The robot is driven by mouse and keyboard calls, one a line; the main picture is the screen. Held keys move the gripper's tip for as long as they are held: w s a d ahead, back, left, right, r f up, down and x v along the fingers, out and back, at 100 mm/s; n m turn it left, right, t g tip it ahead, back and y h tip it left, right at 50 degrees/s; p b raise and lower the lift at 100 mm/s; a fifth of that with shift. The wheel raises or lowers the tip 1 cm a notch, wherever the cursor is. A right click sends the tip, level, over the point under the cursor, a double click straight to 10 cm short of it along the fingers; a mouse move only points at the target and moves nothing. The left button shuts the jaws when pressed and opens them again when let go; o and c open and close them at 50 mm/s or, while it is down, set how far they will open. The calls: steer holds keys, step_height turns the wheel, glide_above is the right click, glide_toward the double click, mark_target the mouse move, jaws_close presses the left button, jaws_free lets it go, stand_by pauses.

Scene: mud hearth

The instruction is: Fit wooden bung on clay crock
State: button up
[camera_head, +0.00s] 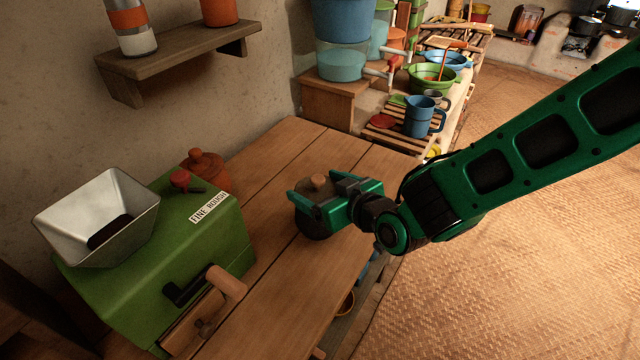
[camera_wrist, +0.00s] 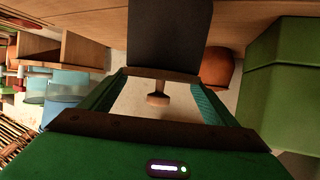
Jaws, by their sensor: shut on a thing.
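The wooden bung (camera_head: 318,182) has a round knob on top and sits between the fingers of my gripper (camera_head: 311,187), which is shut on it. In the wrist view, the bung's knob (camera_wrist: 158,99) and its flat disc show between the green fingers. The dark clay crock (camera_head: 313,224) stands on the wooden table directly below the bung, partly covered by my gripper. The crock also shows in the wrist view as a dark body (camera_wrist: 156,38) against the disc. The crock's mouth is hidden, and I cannot tell whether the bung is fully seated or slightly above it.
A green mill (camera_head: 150,265) with a metal hopper and wooden-handled crank stands at the left. An orange lidded jar (camera_head: 208,172) is behind it. A slatted rack (camera_head: 390,137) with a blue mug (camera_head: 420,117) lies beyond the table. The tabletop (camera_head: 285,290) in front is clear.

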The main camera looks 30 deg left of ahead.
stand_by(0.3)
steer(key=o, duration=1)
steer(key=shift+o, duration=0.2)
steer(key=shift+r, duration=3.5)
